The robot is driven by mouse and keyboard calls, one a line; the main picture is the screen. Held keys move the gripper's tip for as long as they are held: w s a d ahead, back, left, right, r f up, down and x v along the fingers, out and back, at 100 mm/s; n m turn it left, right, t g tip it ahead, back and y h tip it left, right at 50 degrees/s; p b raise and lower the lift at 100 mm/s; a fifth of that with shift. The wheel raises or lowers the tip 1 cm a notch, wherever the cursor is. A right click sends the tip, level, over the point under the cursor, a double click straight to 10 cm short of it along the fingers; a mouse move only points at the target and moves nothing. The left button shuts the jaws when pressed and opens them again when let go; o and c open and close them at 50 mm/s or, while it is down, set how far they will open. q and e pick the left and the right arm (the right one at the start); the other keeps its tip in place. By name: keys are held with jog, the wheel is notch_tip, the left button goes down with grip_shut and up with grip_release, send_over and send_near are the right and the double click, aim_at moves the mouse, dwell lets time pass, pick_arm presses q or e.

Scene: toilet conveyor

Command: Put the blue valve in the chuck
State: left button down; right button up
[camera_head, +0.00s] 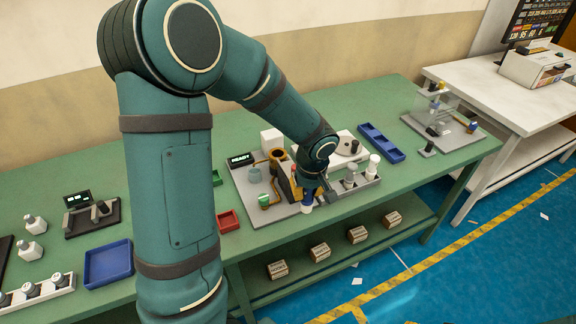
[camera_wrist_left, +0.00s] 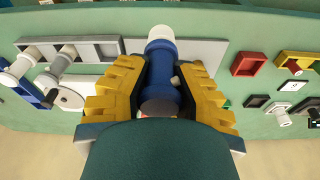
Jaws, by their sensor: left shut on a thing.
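My left gripper (camera_head: 309,190) is shut on the blue valve (camera_head: 307,205), held over the front part of the grey fixture plate (camera_head: 284,211). In the left wrist view, the valve (camera_wrist_left: 161,72) lies between the yellow stepped fingers of the gripper (camera_wrist_left: 162,70). Its body is blue, with a white collar and a pale end pointing away from my wrist. The plate carries a brass ring fitting (camera_head: 277,154), a grey cup (camera_head: 256,174) and a green-topped part (camera_head: 264,201). I cannot tell which part is the chuck. My right gripper is out of view.
A grey tray (camera_head: 371,183) with pale cylindrical parts stands right of the gripper. A red bin (camera_head: 229,221) is on the left and a blue divided tray (camera_head: 381,142) at the back right. A display (camera_head: 241,159) stands behind the plate.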

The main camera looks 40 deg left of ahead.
pick_arm(q)
jog(key=d+f+m+h, duration=0.1)
jog(key=d+f+m, duration=0.5)
jog(key=d+m, duration=0.4)
jog(key=shift+s+d+f+m+t, duration=0.3)
jog(key=shift+s+d+m+t, duration=0.1)
jog(key=shift+s, duration=0.05)
